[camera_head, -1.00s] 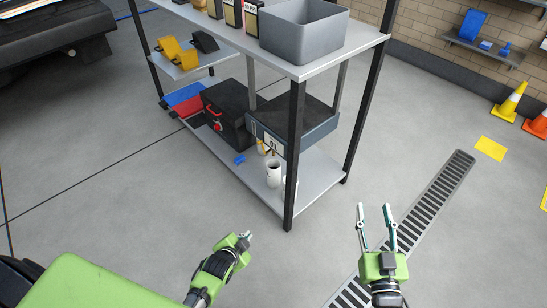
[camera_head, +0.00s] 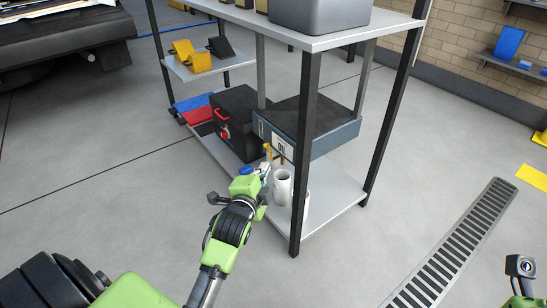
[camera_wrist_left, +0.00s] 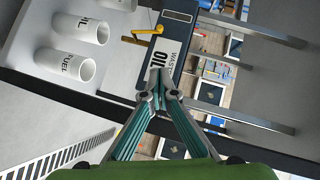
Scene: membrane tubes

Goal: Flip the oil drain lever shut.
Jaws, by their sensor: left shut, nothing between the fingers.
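The yellow oil drain lever (camera_head: 268,152) sticks out at the front of the dark waste oil container (camera_head: 318,141), above the lower shelf. In the left wrist view the lever (camera_wrist_left: 147,32) shows as a bent yellow bar beside the "WASTE OIL" label. My left gripper (camera_head: 265,169) is shut and empty, with its tips close below the lever in the head view. In the wrist view its fingertips (camera_wrist_left: 159,75) meet over the end of the label, apart from the lever in the picture. I cannot tell the depth gap. Only part of my right gripper (camera_head: 520,268) shows at the lower right; its fingers are not visible.
White tubes (camera_head: 282,190) marked "OIL" and "FUEL" stand on the lower shelf (camera_head: 325,214) near my left gripper. A black shelf post (camera_head: 304,170) rises to their right. A dark toolbox (camera_head: 240,115) stands behind.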

